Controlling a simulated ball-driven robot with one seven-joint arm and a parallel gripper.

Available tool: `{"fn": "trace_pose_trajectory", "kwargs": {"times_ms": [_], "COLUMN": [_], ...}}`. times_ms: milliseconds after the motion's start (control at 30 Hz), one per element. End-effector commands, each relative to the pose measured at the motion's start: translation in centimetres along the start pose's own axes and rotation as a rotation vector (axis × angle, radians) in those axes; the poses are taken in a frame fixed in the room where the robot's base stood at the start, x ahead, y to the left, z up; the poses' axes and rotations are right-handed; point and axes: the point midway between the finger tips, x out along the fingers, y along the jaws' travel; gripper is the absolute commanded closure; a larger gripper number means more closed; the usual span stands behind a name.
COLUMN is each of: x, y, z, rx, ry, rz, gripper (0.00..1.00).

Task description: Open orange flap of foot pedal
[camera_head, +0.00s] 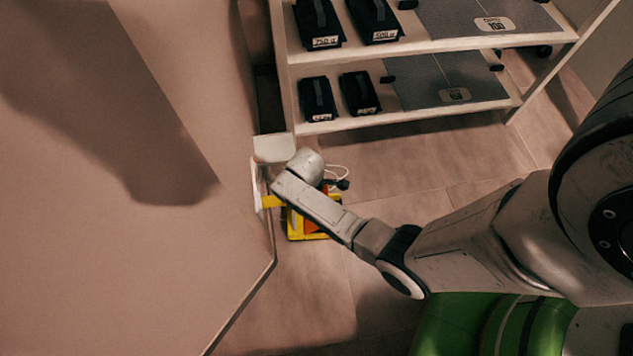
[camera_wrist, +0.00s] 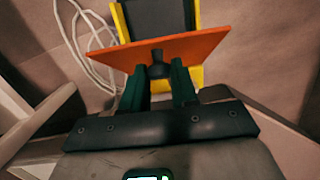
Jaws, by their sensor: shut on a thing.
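The foot pedal (camera_head: 296,224) is yellow and sits on the floor beside a pale wall edge, partly hidden under my arm in the head view. Its orange flap (camera_head: 316,222) shows there only in part. In the wrist view, the yellow pedal body (camera_wrist: 195,75) frames a dark area at the top. The orange flap (camera_wrist: 200,47) spans in front of it, tilted away from the body. My gripper (camera_wrist: 158,74) has its dark green fingers closed on the small black knob (camera_wrist: 157,58) of the flap. The fingertips are hidden from the head camera.
A white shelf (camera_head: 420,115) with black cases and grey panels stands at the back. A large pale surface (camera_head: 110,270) fills the left, close to the pedal. White cable (camera_wrist: 75,40) lies beside the pedal.

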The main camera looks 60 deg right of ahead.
Motion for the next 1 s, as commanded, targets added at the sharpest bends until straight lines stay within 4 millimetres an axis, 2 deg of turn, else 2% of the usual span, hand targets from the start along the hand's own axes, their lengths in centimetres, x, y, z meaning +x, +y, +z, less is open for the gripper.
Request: {"fn": "trace_pose_trajectory", "kwargs": {"times_ms": [333, 367, 600, 867, 1000], "x": [-0.2, -0.2, -0.1, -0.2, -1.4], "y": [0.2, 0.2, 0.1, 0.0, 0.1], "z": [-0.1, -0.1, -0.1, 0.0, 0.0], "rx": [0.0, 0.0, 0.0, 0.0, 0.0], "ry": [0.003, 0.003, 0.002, 0.001, 0.002], "rz": [0.005, 0.005, 0.003, 0.001, 0.002], "gripper": [1.0, 0.71, 0.48, 0.46, 0.46]}}
